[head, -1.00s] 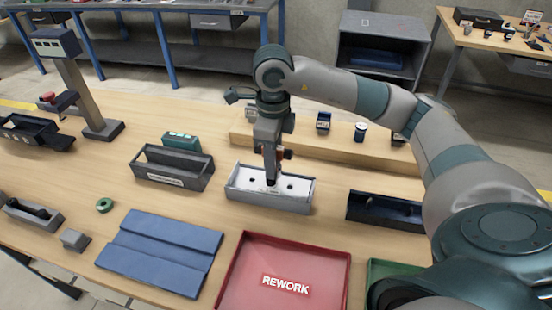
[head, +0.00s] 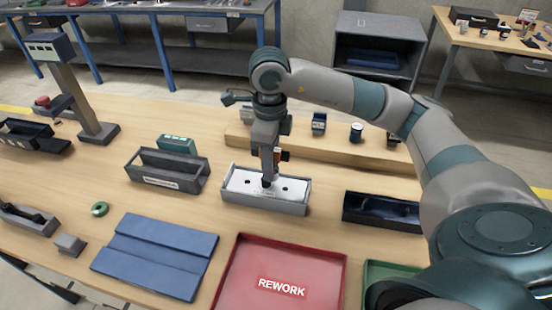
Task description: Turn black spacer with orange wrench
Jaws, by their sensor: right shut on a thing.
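My right gripper (head: 267,168) points straight down over the grey tray with a white insert (head: 292,199). It is shut on the orange wrench (head: 277,155), of which only a small orange part shows beside the fingers. The black spacer (head: 267,183) appears as a small dark piece at the middle of the white insert, directly under the gripper. The wrench's lower end is mostly hidden, so I cannot tell whether it touches the spacer. Dark holes lie on either side in the insert. My left gripper is out of view.
A dark grey open bin (head: 167,182) stands left of the tray, and a black tray (head: 383,222) stands right. A red REWORK tray (head: 283,262) and a blue mat (head: 155,255) lie in front. A wooden riser (head: 235,137) with small items stands behind.

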